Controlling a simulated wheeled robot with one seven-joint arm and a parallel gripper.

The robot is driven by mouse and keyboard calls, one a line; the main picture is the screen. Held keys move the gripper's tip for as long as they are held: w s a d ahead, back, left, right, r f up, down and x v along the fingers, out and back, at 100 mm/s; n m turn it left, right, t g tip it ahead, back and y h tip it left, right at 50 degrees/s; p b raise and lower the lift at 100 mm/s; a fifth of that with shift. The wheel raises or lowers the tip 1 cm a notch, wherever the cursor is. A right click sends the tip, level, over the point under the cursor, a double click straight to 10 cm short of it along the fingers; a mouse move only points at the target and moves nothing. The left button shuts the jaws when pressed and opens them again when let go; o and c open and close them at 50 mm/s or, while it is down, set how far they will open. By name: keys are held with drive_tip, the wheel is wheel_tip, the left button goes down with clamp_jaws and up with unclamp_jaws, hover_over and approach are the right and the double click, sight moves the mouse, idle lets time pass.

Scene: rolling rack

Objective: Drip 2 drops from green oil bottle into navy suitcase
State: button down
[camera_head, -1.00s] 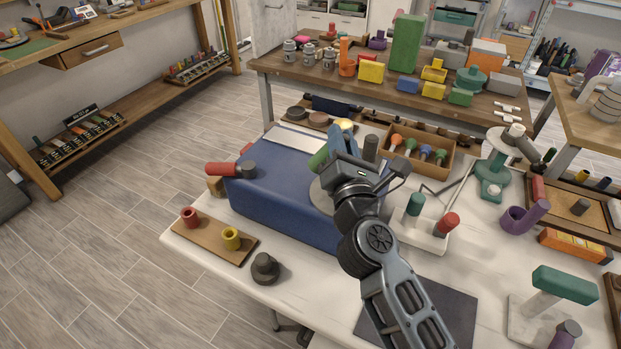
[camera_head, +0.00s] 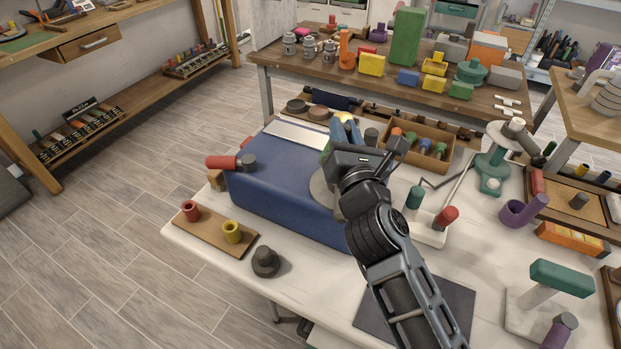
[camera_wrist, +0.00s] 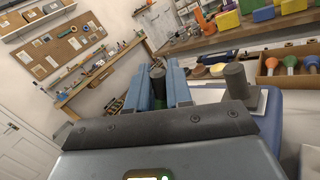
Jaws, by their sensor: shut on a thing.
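The navy suitcase (camera_head: 285,200) lies on the white table in the head view, with a pale silver panel on its far top edge and a grey round plate (camera_head: 322,190) partly under my arm. Its blue side also shows in the wrist view (camera_wrist: 272,122). My gripper (camera_head: 345,131) is above the suitcase, its blue fingers pointing away. In the wrist view the fingers (camera_wrist: 159,92) are shut on a dark-topped cylinder, apparently the green oil bottle (camera_wrist: 158,80). A sliver of green (camera_head: 325,155) shows beside the fingers in the head view. The bottle's mouth and any drops are hidden or too small to see.
A red-and-grey cylinder (camera_head: 228,163) is at the suitcase's left end. A board with red and yellow cups (camera_head: 210,232) and a dark knob (camera_head: 265,262) stand in front. A wooden tray of coloured-handled tools (camera_head: 452,130) is behind right. A dark mat lies at front right.

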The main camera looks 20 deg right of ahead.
drive_tip(key=shift+r, duration=3.15)
drive_tip(key=n+g, duration=0.1)
drive_tip(key=n, duration=0.3)
drive_tip(key=s+r, duration=0.3)
drive_tip(key=s, duration=0.7)
drive_tip(key=shift+s, duration=0.1)
